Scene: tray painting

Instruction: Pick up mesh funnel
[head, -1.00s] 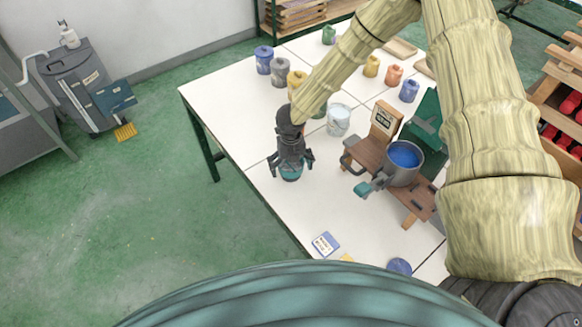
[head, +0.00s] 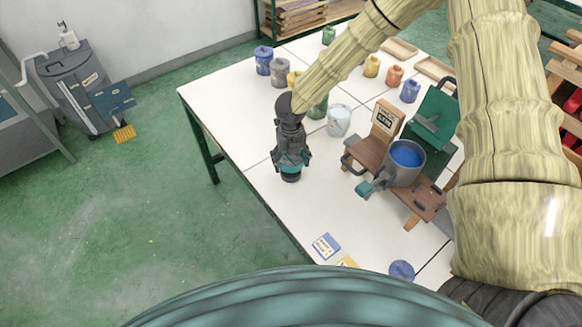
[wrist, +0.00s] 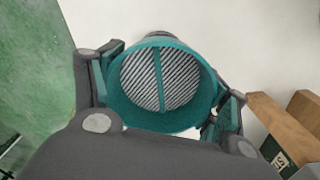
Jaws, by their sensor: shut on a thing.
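The mesh funnel (wrist: 190,105) is a round teal cup with a striped mesh bottom and a bar across it. In the wrist view my gripper (wrist: 165,100) has a finger on each side of its rim and is shut on it. In the head view my gripper (head: 291,160) points down over the left part of the white table, with the funnel (head: 290,171) between its fingers. The fingers hide part of the funnel there. I cannot tell whether its lower end touches the table.
A blue-filled pot (head: 406,156) sits on a wooden stand (head: 427,198) to the right. A white bucket (head: 339,121) and several paint jars stand behind. A blue-and-white card (head: 326,246) lies at the front edge. The table (head: 300,213) in front of my gripper is clear.

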